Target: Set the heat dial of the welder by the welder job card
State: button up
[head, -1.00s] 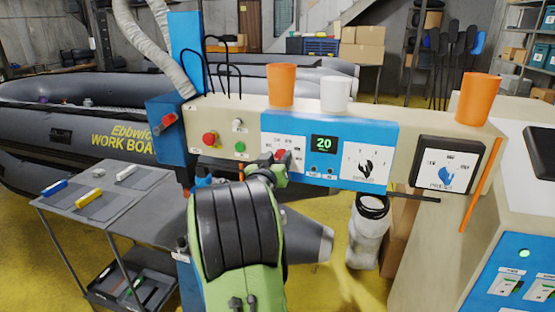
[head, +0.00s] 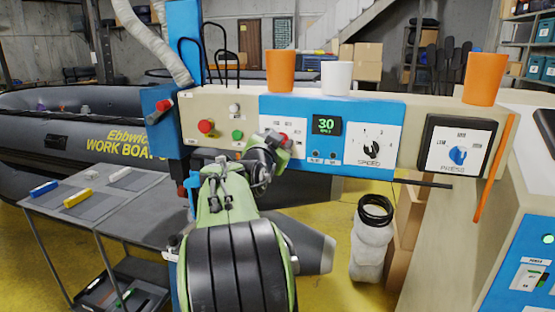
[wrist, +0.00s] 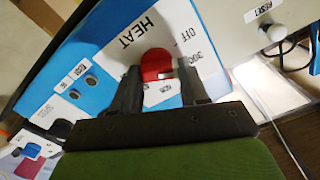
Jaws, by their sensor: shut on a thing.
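The welder's beige and blue control panel (head: 385,111) stands in front of me in the head view. Its red heat dial (head: 285,138) is partly hidden behind my gripper (head: 276,142). In the wrist view the red dial (wrist: 156,64) sits between the two dark fingers of my gripper (wrist: 160,80), which is shut on it. The word HEAT, an OFF mark and what looks like a 300 mark are printed around it. The green display (head: 326,125) reads 30, with a small line below. I cannot make out the job card.
The speed dial (head: 371,150) and the press dial (head: 458,155) are right of the display. A red button (head: 206,127) and a green button (head: 237,135) are on the left. Orange cups (head: 281,70) and a white cup (head: 335,77) stand on top. A grey cart (head: 140,210) is left.

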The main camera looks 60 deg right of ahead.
jog(key=m+b, duration=0.4)
jog(key=shift+s+f+m+b, duration=0.1)
jog(key=shift+f+m+b, duration=0.1)
jog(key=shift+m+b, duration=0.1)
jog(key=shift+s+r+m+b, duration=0.1)
jog(key=shift+m+b, duration=1.35)
jog(key=shift+m, duration=0.55)
jog(key=o, duration=1)
jog(key=shift+o, duration=0.2)
jog(key=s+a+b, duration=0.1)
jog(key=s+a, duration=0.1)
jog(key=a, duration=1.3)
jog(key=shift+s+a, duration=0.25)
jog(key=shift+a, duration=0.05)
